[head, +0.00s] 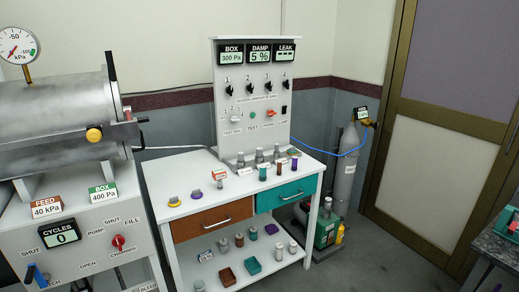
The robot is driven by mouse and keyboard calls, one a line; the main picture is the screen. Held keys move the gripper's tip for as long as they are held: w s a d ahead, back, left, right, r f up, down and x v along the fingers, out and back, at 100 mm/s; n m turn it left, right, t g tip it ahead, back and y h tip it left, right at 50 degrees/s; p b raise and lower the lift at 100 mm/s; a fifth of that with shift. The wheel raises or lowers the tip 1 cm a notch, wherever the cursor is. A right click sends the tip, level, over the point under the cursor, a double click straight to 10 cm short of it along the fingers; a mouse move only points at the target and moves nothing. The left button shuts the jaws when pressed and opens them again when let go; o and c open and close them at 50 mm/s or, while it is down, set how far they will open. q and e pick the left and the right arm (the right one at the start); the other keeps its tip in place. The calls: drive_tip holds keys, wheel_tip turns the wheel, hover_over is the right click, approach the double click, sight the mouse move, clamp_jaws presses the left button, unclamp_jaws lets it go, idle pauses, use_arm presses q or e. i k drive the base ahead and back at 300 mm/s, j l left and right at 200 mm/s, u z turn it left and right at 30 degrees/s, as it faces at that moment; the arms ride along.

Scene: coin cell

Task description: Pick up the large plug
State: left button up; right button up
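No thing is labelled as the large plug, and I cannot tell for sure which one it is. On the white table (160,234) lie a yellow ring-like piece (174,202) and a smaller purple piece (196,194), both near the left side. A small grey piece (219,184) stands to their right, by a small orange-and-white box (218,174). Several small grey, brown and teal containers stand in front of the control panel (253,135). Neither of my grippers shows in the head view.
A metal chamber (55,110) on a white cabinet (85,245) stands left of the table. The table has a brown drawer (200,223), a teal drawer (275,197) and a lower shelf with small items. A gas cylinder (343,175) stands behind right. Open floor lies right.

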sight(258, 150)
drive_tip(key=i+l+u, duration=0.35)
drive_tip(key=i+u, duration=0.15)
drive_tip(key=i, duration=0.25)
drive_tip(key=i+l+u, duration=0.45)
drive_tip(key=i+l, duration=0.15)
drive_tip(key=i+l+u, duration=0.5)
drive_tip(key=l, duration=0.3)
drive_tip(key=i, duration=0.1)
